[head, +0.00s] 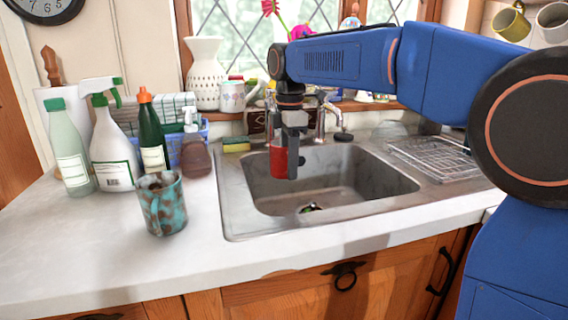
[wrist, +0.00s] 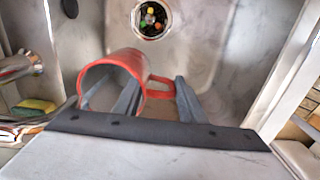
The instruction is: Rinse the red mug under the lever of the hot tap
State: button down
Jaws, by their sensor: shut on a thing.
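The red mug (head: 279,161) hangs in my gripper (head: 291,168) over the left part of the sink basin. In the wrist view the mug (wrist: 139,62) lies with its open mouth towards the camera, and its handle is on the right, between the fingers. My gripper is shut on the mug; the exact contact is hard to see. The chrome tap (head: 321,122) stands behind the basin, just right of the gripper and partly hidden by it. A chrome tap part (wrist: 18,67) also shows at the left of the wrist view. I see no running water.
A teal-brown mug (head: 163,206) stands on the counter left of the sink (head: 231,213). Several bottles and a soap dispenser (head: 195,155) stand behind it. A sponge (head: 236,145) lies at the sink's back left. A wire rack (head: 430,158) sits on the right drainer.

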jog(key=s, duration=0.8)
dwell(0.8)
jog(key=shift+a, duration=0.1)
jog(key=shift+s+r, duration=0.1)
dwell(1.0)
jog(key=s+r, duration=0.4)
jog(key=shift+s, duration=0.4)
jog(key=shift+a+f, duration=0.1)
dwell(0.5)
